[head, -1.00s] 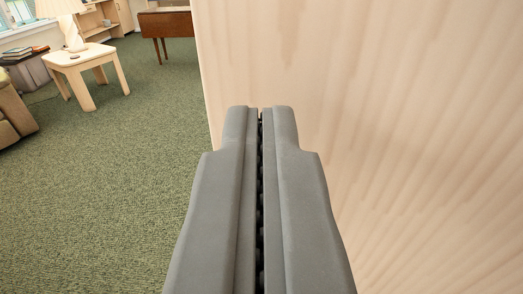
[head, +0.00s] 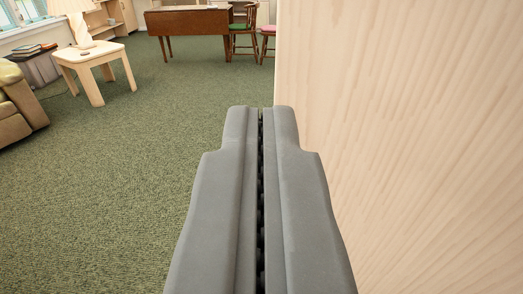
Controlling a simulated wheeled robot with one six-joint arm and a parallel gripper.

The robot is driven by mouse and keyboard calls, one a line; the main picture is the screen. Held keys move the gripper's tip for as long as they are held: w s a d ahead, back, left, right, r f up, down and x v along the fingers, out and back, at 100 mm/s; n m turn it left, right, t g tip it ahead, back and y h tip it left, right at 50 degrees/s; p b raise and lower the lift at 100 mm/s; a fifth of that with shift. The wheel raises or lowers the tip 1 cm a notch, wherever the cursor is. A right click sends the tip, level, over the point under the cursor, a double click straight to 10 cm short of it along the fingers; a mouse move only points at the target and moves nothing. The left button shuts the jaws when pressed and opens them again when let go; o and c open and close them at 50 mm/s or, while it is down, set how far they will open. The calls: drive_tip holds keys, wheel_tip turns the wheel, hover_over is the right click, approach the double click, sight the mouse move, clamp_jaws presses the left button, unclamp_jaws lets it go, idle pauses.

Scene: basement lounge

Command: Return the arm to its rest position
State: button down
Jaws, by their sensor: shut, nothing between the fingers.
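My gripper (head: 260,112) points forward in the middle of the head view. Its two grey fingers are together and nothing shows between them. It is in front of the left edge of a pale wooden panel (head: 420,120) that fills the right side. I cannot tell how far the gripper is from the panel. The rest of the arm is out of view.
Green carpet (head: 120,190) lies clear on the left and ahead. A small pale side table (head: 92,55) with a lamp (head: 76,20) stands at the far left, near an olive armchair (head: 18,105). A brown table (head: 190,22) and chairs (head: 243,38) stand at the back.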

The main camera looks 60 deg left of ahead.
drive_tip(key=s+d+r+m+t+h, duration=0.1)
drive_tip(key=s+d+r+m+h, duration=0.1)
drive_tip(key=s+d, duration=0.8)
drive_tip(key=s+d+r+m+t+h, duration=0.1)
drive_tip(key=s+d+r+h, duration=0.25)
drive_tip(key=d, duration=1.15)
drive_tip(key=s+d+r+m+t+h, duration=0.1)
drive_tip(key=s+d+r+m, duration=0.1)
drive_tip(key=s+d, duration=0.85)
drive_tip(key=s+d+f+m+t+h, duration=0.2)
drive_tip(key=s+d+f+m+h, duration=0.1)
drive_tip(key=s+d, duration=0.8)
drive_tip(key=s+d+f+m+t+h, duration=0.2)
drive_tip(key=s+d+h, duration=0.3)
drive_tip(key=s+d, duration=0.7)
drive_tip(key=shift+s+d+f+m, duration=0.25)
drive_tip(key=shift+d+f+m, duration=0.35)
drive_tip(key=shift+d, duration=0.4)
drive_tip(key=shift+f, duration=0.1)
